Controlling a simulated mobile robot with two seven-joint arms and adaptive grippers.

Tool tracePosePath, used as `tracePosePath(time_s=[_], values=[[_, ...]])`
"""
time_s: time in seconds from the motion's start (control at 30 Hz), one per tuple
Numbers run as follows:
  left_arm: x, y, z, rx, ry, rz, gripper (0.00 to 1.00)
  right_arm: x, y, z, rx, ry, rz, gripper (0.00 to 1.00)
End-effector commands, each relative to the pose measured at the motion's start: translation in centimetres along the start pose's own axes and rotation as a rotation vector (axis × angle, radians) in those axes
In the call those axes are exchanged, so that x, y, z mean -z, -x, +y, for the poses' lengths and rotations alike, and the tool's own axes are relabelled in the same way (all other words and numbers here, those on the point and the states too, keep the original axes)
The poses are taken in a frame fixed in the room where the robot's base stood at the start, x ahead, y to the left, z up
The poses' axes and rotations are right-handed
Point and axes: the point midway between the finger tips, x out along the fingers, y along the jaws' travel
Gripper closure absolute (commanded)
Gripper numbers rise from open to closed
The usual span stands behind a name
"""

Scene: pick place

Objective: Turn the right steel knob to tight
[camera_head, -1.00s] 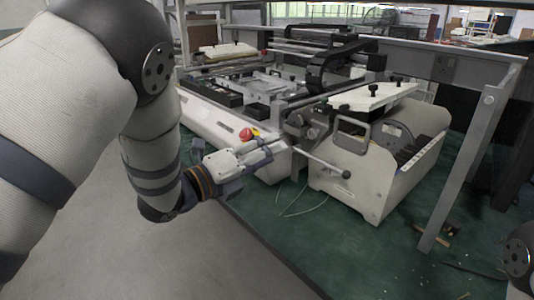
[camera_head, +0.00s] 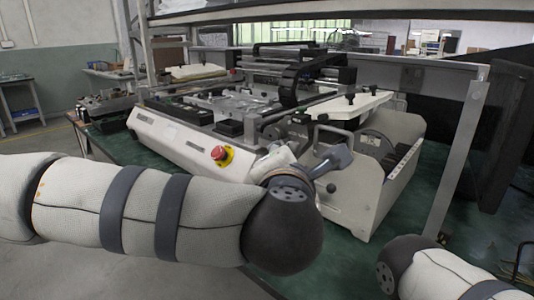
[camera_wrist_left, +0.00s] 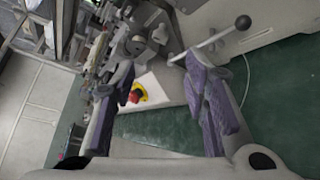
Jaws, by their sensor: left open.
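My left gripper (camera_head: 318,152) is at the front of the white machine (camera_head: 180,138), by the gap between its main body and the side unit. It also shows in the left wrist view (camera_wrist_left: 157,66), open and empty, with its two purple-grey fingers apart. Beyond the fingertips are round grey steel knobs (camera_wrist_left: 136,45), apart from the fingers. I cannot tell for sure which one is the right knob; in the head view the gripper and arm partly cover this area. My right gripper is out of view.
A steel lever with a black ball end (camera_wrist_left: 243,22) sticks out close to one fingertip. A red emergency button (camera_head: 219,153) on a yellow base sits left of the gripper. The side unit (camera_head: 362,190) and a metal post (camera_head: 458,150) stand to the right.

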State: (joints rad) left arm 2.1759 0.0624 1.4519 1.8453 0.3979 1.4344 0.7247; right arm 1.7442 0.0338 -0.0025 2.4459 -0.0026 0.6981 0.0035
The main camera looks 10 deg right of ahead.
Motion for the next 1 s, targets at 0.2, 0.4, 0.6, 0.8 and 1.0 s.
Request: tracePosePath(time_s=[0.2, 0.4, 0.6, 0.8, 1.0], values=[[0.1, -4.7, -0.1, -0.001, 0.006, 0.004, 0.59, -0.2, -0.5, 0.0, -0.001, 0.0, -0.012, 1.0], [0.0, -9.4, -0.1, -0.002, 0.002, 0.001, 0.59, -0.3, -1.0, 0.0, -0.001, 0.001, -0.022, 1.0], [-0.1, -11.5, 0.0, -0.002, -0.001, -0.002, 0.59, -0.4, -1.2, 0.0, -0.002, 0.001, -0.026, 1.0], [-0.2, -11.7, 0.1, -0.003, -0.003, -0.003, 0.59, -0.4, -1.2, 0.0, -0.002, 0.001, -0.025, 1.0], [-0.2, -11.7, 0.1, -0.003, -0.003, -0.003, 0.88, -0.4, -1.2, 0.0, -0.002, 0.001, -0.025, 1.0]])
